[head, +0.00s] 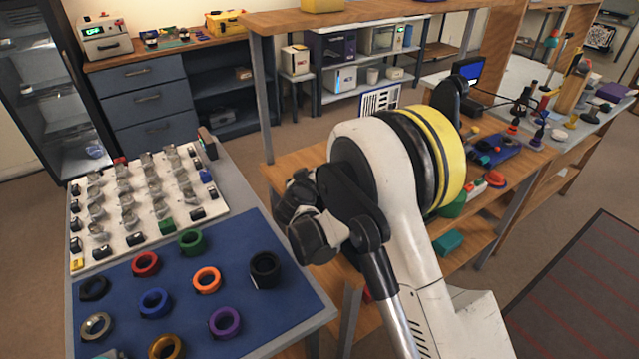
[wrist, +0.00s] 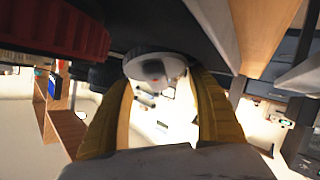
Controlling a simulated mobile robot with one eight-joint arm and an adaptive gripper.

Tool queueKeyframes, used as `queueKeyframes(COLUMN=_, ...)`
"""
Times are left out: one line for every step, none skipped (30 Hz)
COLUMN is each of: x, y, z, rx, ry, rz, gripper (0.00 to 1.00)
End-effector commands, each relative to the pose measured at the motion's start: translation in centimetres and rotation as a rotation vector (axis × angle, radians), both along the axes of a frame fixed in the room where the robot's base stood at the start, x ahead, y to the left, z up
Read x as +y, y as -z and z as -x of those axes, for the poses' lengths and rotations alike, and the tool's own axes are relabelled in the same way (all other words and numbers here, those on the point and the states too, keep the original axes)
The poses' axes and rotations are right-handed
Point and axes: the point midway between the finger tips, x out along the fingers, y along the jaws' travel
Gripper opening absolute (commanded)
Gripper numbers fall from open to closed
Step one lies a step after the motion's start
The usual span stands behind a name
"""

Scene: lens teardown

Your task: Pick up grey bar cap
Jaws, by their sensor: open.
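A grey ring-shaped piece (head: 96,326) lies on the blue mat (head: 250,325) at the lower left in the head view. It may be the grey bar cap, but I cannot tell for sure. A small part of another greyish thing shows at the bottom edge beside it. In the wrist view my gripper (wrist: 161,92) shows two yellowish fingers spread apart, with no object held between them. In the head view my folded arm fills the middle, right of the mat, and the fingers are not clear there. The wrist view does not show the grey piece.
Coloured rings, such as a red one (head: 145,264) and a purple one (head: 224,322), lie around it. A black ring (head: 265,268) stands at the mat's right. A white board (head: 150,232) with several small pieces lies behind. A wooden bench (head: 290,165) stands right of the table.

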Motion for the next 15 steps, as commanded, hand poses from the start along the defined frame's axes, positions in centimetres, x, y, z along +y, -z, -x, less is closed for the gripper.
queueKeyframes(x=-0.02, y=0.00, z=-0.07, rx=0.000, ry=0.000, rz=0.000, gripper=0.69)
queueKeyframes(x=-0.02, y=-0.03, z=-0.07, rx=0.000, ry=0.000, rz=0.000, gripper=0.69)
queueKeyframes(x=-0.01, y=-0.06, z=-0.05, rx=0.000, ry=0.000, rz=0.000, gripper=0.69)
queueKeyframes(x=-0.02, y=-0.07, z=-0.05, rx=0.000, ry=0.000, rz=0.000, gripper=0.69)
queueKeyframes(x=-0.02, y=-0.08, z=-0.04, rx=0.000, ry=0.000, rz=0.000, gripper=0.69)
queueKeyframes(x=-0.02, y=-0.08, z=-0.04, rx=0.000, ry=0.000, rz=0.000, gripper=0.64)
queueKeyframes(x=-0.02, y=-0.08, z=-0.03, rx=0.000, ry=0.000, rz=0.000, gripper=0.55)
queueKeyframes(x=-0.02, y=-0.08, z=-0.03, rx=0.000, ry=0.000, rz=0.000, gripper=0.46)
queueKeyframes(x=-0.01, y=-0.07, z=-0.01, rx=0.001, ry=0.000, rz=0.000, gripper=0.35)
queueKeyframes(x=-0.02, y=-0.06, z=-0.01, rx=0.001, ry=0.000, rz=0.000, gripper=0.27)
queueKeyframes(x=-0.04, y=-0.06, z=-0.01, rx=0.001, ry=0.001, rz=0.000, gripper=0.18)
queueKeyframes(x=-0.08, y=-0.04, z=0.00, rx=0.001, ry=0.002, rz=0.000, gripper=0.17)
queueKeyframes(x=-0.11, y=-0.04, z=0.00, rx=0.001, ry=0.002, rz=0.001, gripper=0.16)
queueKeyframes(x=-0.15, y=-0.03, z=0.00, rx=0.002, ry=0.003, rz=0.001, gripper=0.13)
queueKeyframes(x=-0.19, y=-0.02, z=0.00, rx=0.001, ry=0.004, rz=0.000, gripper=0.01)
